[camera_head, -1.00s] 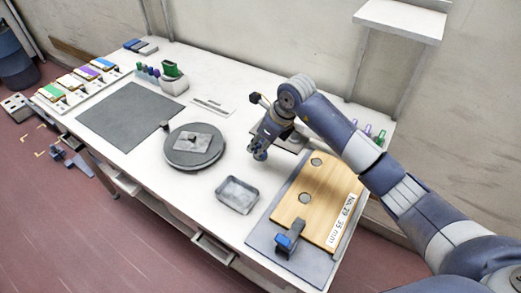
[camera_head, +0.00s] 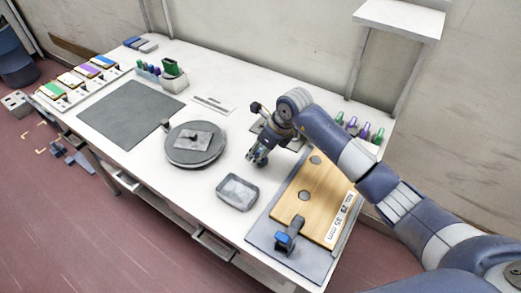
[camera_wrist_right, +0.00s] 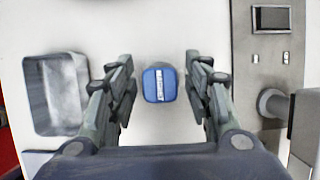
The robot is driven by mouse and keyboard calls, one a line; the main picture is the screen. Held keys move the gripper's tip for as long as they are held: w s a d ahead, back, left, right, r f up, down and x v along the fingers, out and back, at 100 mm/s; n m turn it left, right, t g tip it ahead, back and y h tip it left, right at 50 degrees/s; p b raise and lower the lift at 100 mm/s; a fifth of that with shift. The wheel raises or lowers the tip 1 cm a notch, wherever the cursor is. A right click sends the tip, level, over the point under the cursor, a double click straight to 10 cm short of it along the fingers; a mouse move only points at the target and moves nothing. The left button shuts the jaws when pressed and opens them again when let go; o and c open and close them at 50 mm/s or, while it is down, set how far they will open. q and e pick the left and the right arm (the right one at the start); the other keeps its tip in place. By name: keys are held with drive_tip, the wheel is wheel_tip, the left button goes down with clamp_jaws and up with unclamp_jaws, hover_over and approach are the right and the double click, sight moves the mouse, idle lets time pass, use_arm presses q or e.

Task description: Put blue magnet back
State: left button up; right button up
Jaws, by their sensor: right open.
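A blue block with a pale label strip, which looks like the blue magnet (camera_wrist_right: 159,84), is on the white tabletop. In the right wrist view it lies between the two fingers of my right gripper (camera_wrist_right: 160,88), with a gap on each side. In the head view my right gripper (camera_head: 257,159) is over the middle of the table and hides the block. The gripper is open, with nothing held. My left gripper is not in view.
A grey tray (camera_head: 252,187) stands close to the gripper; a round turntable (camera_head: 184,153) is left of it. A wooden board (camera_head: 321,196) with a blue-topped clamp (camera_head: 284,238) lies at right. Purple and green pieces (camera_head: 365,130) stand behind my arm.

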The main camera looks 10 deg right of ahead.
drive_tip(key=shift+r, duration=0.2)
drive_tip(key=shift+d+r, duration=0.15)
drive_tip(key=shift+r, duration=0.15)
drive_tip(key=b+v, duration=0.3)
drive_tip(key=v, duration=0.8)
drive_tip(key=shift+s, duration=0.2)
drive_tip(key=shift+r, duration=0.1)
